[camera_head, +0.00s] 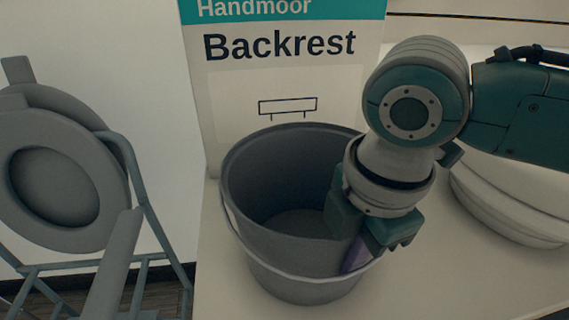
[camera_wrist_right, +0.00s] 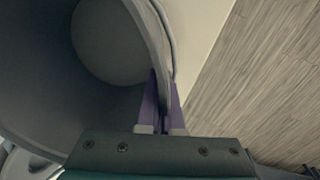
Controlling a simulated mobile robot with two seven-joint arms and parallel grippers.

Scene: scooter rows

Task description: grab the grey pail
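The grey pail (camera_head: 285,240) stands upright on a pale surface, open at the top and empty as far as I can see. My right gripper (camera_head: 362,252) is at the pail's right side, pointing down over its rim. In the right wrist view the pail wall (camera_wrist_right: 158,50) runs between the purple fingers of my right gripper (camera_wrist_right: 162,108), one inside the pail and one outside. The fingers are close together and look shut on the wall. A thin wire handle hangs around the pail's outside. My left gripper is not in view.
A box or sign reading "Backrest" (camera_head: 279,46) stands right behind the pail. A grey frame with a round ring seat (camera_head: 118,190) is at the left. White rounded things (camera_head: 500,205) lie at the right, under my arm. Pale surface in front right is clear.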

